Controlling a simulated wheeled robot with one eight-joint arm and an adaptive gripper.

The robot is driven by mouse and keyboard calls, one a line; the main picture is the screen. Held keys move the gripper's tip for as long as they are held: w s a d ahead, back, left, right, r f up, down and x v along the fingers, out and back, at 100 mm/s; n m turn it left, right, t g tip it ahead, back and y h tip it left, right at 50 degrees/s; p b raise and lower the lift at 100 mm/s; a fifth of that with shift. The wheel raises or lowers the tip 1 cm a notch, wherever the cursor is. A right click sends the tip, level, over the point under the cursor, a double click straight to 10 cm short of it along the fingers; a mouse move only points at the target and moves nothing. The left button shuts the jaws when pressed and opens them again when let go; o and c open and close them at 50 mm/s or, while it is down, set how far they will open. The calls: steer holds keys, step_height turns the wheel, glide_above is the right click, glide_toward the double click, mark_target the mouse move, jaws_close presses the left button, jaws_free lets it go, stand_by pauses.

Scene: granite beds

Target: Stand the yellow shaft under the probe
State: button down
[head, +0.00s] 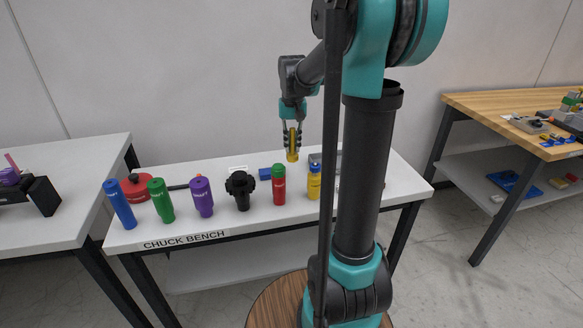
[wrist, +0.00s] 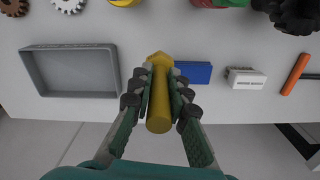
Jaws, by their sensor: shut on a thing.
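My gripper (wrist: 159,96) is shut on a long yellow piece (wrist: 160,105), a plain cylinder with a flared, pointed far end. In the head view my gripper (head: 292,134) holds this yellow piece (head: 292,156) roughly upright above the back of the chuck bench. A second yellow piece (head: 314,187) with a blue top stands on the bench, right of a red piece (head: 279,190) with a green top. I cannot tell from the pictures which yellow piece is the task's shaft. I cannot make out the probe; my arm hides part of the bench's right side.
On the bench (head: 265,222) stand blue (head: 121,207), green (head: 161,203) and purple (head: 202,198) shafts and a black chuck (head: 240,191). A grey tray (wrist: 70,93), blue block (wrist: 193,72) and white block (wrist: 246,78) lie around the gripper. Side tables flank the bench.

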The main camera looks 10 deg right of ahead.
step_height(320, 180, down, 9)
steer(key=shift+f, duration=0.1)
stand_by(0.4)
steer(key=shift+f, duration=0.1)
steer(key=c, duration=1.5)
jaws_free()
steer(key=shift+o, duration=0.2)
